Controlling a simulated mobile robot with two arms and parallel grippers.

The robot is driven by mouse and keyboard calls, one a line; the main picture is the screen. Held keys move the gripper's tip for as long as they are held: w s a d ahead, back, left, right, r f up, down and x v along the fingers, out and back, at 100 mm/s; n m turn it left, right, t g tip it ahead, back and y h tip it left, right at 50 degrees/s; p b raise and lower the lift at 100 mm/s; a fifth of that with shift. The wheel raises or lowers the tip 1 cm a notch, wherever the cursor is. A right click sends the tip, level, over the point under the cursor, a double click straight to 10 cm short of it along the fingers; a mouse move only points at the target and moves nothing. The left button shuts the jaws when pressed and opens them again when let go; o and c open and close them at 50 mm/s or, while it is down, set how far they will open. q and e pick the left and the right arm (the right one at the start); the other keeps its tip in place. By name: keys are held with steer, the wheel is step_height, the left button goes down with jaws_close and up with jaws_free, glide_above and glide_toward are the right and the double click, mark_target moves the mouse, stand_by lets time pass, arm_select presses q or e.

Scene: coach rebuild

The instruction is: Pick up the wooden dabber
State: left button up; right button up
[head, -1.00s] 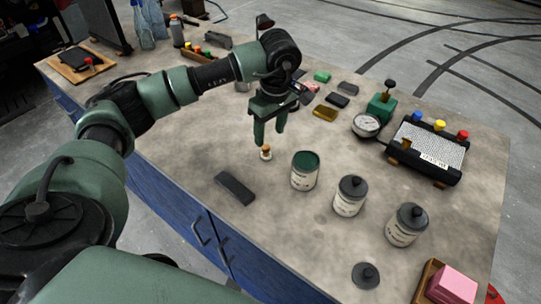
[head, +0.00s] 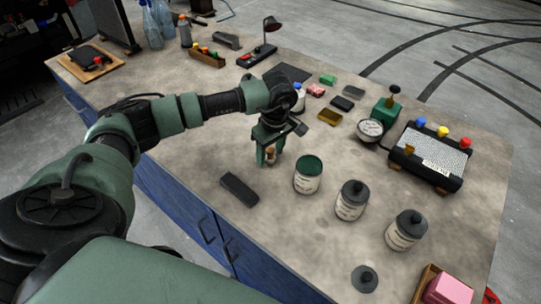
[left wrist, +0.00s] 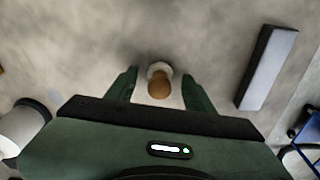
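The wooden dabber (head: 270,155) stands upright on the bench, a small piece with a brown wooden top and a pale base. My left gripper (head: 268,158) points down over it with one finger on each side. In the left wrist view the dabber (left wrist: 159,82) shows between the two green fingers (left wrist: 160,88), with a gap on both sides. The left gripper is open and does not visibly touch it. In the head view the fingers partly hide the dabber. My right gripper is not in view.
A dark bar (head: 239,189) lies in front of the dabber. A white bottle (head: 299,99) stands behind my wrist. The bench top (head: 200,150) is clear left of the gripper.

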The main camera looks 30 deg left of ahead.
mark_target(271, 149)
arm_select(q)
jaws_close()
steer(key=shift+r, duration=0.1)
steer(key=shift+w+r, duration=0.1)
steer(key=shift+r, duration=0.4)
step_height(271, 149, up, 19)
steer(key=b, duration=0.3)
steer(key=shift+f, duration=0.1)
